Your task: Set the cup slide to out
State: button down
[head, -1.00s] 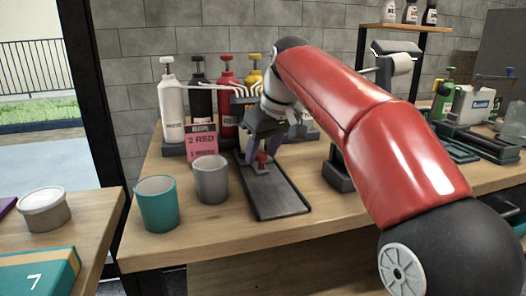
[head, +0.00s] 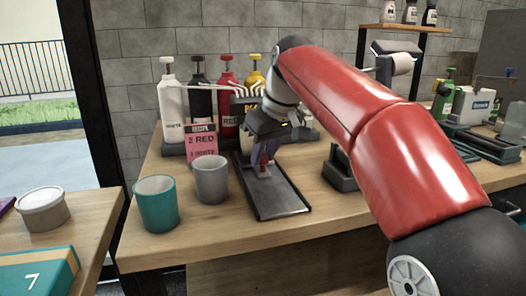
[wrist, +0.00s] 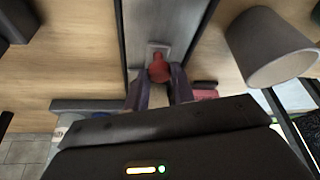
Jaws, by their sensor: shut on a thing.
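The cup slide is a long dark rail (head: 283,201) on the table, running from the dispensers toward the front edge. Its small grey carriage (wrist: 156,47) carries a red knob (head: 264,160) and stands in the far half of the rail. My gripper (head: 264,152) reaches down over the carriage. In the wrist view, the purple-grey fingers (wrist: 159,92) are shut on the red knob (wrist: 159,68). No cup stands on the carriage. A grey cup (head: 210,180) stands upright left of the rail; it also shows in the wrist view (wrist: 270,48).
A teal cup (head: 156,205) stands left of the grey cup. A pink recipe card (head: 202,143) and several pump bottles, such as the white one (head: 172,110), stand behind. The near end of the rail is clear. A dark stand (head: 340,172) is to the right.

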jog(key=s+d+b, duration=0.1)
jog(key=s, duration=0.3)
jog(key=s+d+b, duration=0.1)
jog(key=s+b, duration=0.1)
jog(key=s, duration=0.3)
jog(key=s+d+b, duration=0.1)
jog(key=s+d, duration=0.1)
jog(key=s, duration=0.3)
jog(key=shift+s+d, duration=0.1)
jog(key=shift+s, duration=0.1)
jog(key=c, duration=1.2)
grip_release()
jog(key=shift+s, duration=0.1)
jog(key=shift+r, duration=0.1)
jog(key=p+v, duration=0.1)
jog(key=v, duration=0.6)
jog(key=shift+s+d+r+p, duration=0.1)
jog(key=shift+r+p, duration=0.2)
jog(key=shift+p, duration=0.1)
